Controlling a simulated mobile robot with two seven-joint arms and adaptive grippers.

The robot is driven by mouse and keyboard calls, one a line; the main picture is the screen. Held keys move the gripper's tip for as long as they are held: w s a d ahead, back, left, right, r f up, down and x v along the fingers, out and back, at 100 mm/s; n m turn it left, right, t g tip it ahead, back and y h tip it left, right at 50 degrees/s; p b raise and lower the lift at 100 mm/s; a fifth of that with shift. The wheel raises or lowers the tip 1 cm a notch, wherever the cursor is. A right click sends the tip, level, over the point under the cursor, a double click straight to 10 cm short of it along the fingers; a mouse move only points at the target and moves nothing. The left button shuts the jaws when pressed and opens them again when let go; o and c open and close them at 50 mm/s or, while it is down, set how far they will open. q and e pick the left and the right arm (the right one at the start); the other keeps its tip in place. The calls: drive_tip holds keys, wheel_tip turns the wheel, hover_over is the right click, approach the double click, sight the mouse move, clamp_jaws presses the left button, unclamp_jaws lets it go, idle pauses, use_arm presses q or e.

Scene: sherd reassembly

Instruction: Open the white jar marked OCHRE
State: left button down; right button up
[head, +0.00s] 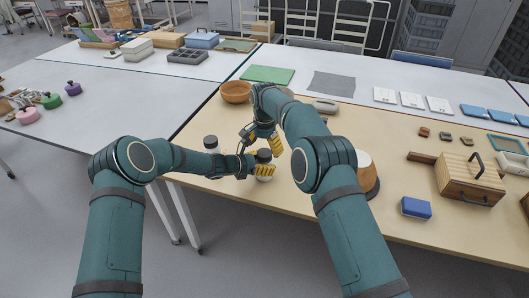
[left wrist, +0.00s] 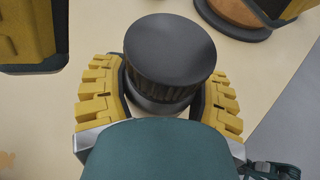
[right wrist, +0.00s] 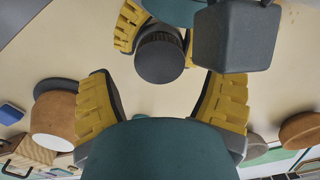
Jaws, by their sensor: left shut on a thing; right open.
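A jar with a dark, ribbed, flat-topped lid (head: 264,155) stands near the front edge of the tan table. Its lid fills the middle of the left wrist view (left wrist: 170,48) and also shows in the right wrist view (right wrist: 160,60). No label is readable, and the fingers hide most of the body. My left gripper (head: 257,169) is shut around the jar from the side, below the lid. My right gripper (head: 264,143) is open above it, its fingers (right wrist: 160,98) apart with the lid ahead between them, not touching it.
A second dark-lidded jar (head: 211,143) stands to the left. A brown and white round vessel (head: 362,163) is close on the right. A wooden bowl (head: 236,91) lies behind, and a wooden box (head: 470,178) and blue block (head: 416,208) stand farther right.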

drive_tip(key=shift+r, duration=0.85)
drive_tip(key=r+m, duration=0.1)
drive_tip(key=m, duration=0.1)
drive_tip(key=shift+d+r+m, duration=0.1)
drive_tip(key=shift+r+m, duration=0.1)
drive_tip(key=shift+m, duration=0.1)
drive_tip(key=r+m, duration=0.1)
drive_tip(key=m, duration=0.1)
drive_tip(key=shift+r+m, duration=0.35)
drive_tip(key=shift+m, duration=0.05)
drive_tip(key=shift+f, duration=3.9)
drive_tip(key=c, duration=1.2)
drive_tip(key=n, duration=0.6)
drive_tip(key=shift+n, duration=0.3)
drive_tip(key=shift+c, duration=0.3)
